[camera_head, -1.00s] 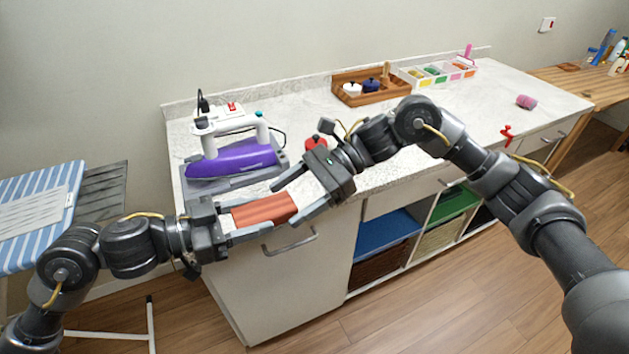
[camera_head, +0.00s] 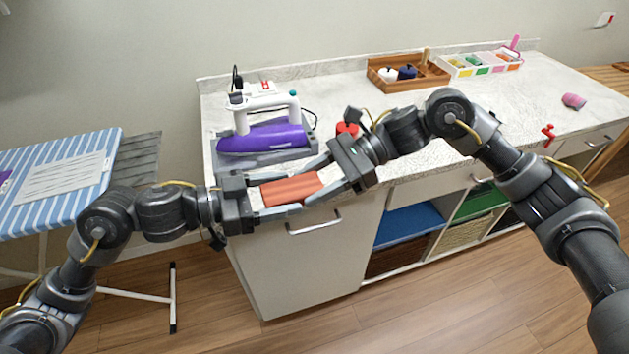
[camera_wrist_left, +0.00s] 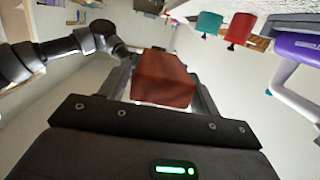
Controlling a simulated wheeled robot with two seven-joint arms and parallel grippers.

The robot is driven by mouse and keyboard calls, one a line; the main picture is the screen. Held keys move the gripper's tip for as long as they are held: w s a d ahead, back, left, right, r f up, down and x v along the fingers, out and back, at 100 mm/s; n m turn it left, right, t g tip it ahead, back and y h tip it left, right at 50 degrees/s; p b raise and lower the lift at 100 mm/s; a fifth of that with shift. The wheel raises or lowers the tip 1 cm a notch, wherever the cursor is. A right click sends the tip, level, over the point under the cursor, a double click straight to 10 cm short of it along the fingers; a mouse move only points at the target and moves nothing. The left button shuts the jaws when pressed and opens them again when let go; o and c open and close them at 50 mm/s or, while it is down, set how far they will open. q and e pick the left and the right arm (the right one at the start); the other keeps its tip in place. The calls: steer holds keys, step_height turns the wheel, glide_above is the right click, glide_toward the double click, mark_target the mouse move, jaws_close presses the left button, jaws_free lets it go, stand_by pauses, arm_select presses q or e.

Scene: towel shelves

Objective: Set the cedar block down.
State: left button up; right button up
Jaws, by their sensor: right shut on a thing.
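The cedar block (camera_head: 291,188) is reddish brown and is held in the air between my two grippers, in front of the counter's front edge. My right gripper (camera_head: 314,182) is shut on its right end. My left gripper (camera_head: 280,193) is open, with its fingers on both sides of the block's left part. In the left wrist view the block (camera_wrist_left: 164,80) lies between the left fingers (camera_wrist_left: 160,88), and its far end is hidden.
The white counter (camera_head: 420,110) holds a purple iron (camera_head: 265,138) on a grey tray, a wooden tray (camera_head: 440,77) and a divided white box (camera_head: 485,64). A striped ironing board (camera_head: 60,185) stands at left.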

arm_select(q)
steer(key=shift+o, duration=1)
